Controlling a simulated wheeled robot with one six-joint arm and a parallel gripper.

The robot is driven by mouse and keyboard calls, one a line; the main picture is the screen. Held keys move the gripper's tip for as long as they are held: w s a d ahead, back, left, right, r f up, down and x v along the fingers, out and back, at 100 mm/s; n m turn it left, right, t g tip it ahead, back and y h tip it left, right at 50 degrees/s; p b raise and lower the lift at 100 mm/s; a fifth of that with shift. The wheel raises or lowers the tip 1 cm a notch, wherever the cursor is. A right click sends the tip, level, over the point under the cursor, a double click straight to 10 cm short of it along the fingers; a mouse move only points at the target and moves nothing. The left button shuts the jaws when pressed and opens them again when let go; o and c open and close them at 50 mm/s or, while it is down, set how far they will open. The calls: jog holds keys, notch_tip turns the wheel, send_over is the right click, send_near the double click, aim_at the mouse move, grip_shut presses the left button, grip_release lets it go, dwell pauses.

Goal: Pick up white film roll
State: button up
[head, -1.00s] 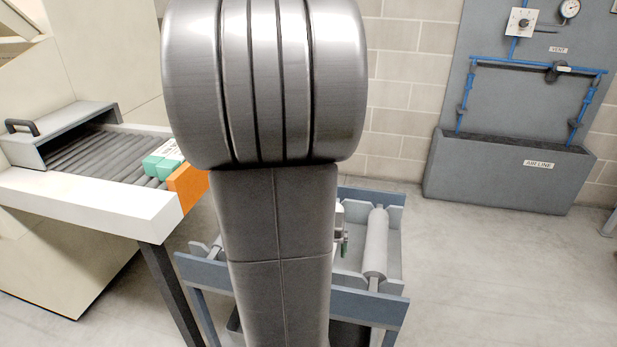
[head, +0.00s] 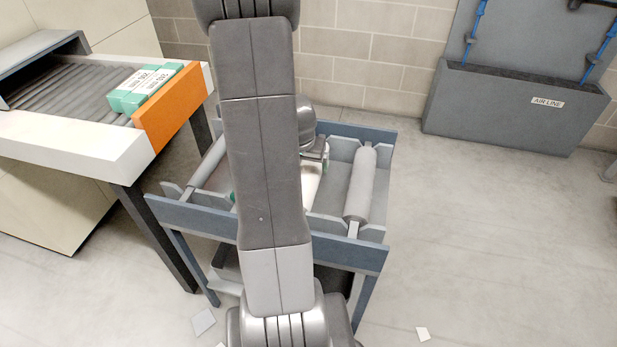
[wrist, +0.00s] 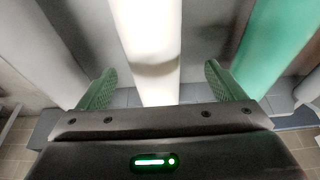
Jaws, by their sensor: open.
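The white film roll (wrist: 148,35) runs down the middle of the wrist view, bright, with a dark shadow band across it. It lies between the two green finger pads of my gripper (wrist: 160,70), which is open with a gap visible on both sides of the roll. In the head view a white part of the roll (head: 312,186) shows in the cradle just right of my arm. My arm hides the rest of it and the fingertips.
A green roll (wrist: 275,45) lies right of the white one in the wrist view, and a grey roll (wrist: 38,45) lies left. The blue-grey rack (head: 330,252) holds the rolls. A conveyor (head: 60,140) with green-and-white boxes (head: 143,88) stands left. Floor at right is mostly clear.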

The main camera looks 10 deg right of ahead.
aim_at(308, 169)
jog(key=x, duration=0.3)
jog(key=s+x, duration=0.1)
jog(key=shift+w+d+f+b, duration=0.1)
jog(key=shift+d+f+b, duration=0.2)
jog(key=shift+f+b, duration=0.1)
jog(key=shift+w+f, duration=0.2)
jog(key=shift+f, duration=0.25)
jog(key=shift+c, duration=0.4)
jog(key=shift+r, duration=0.1)
jog(key=c, duration=1.8)
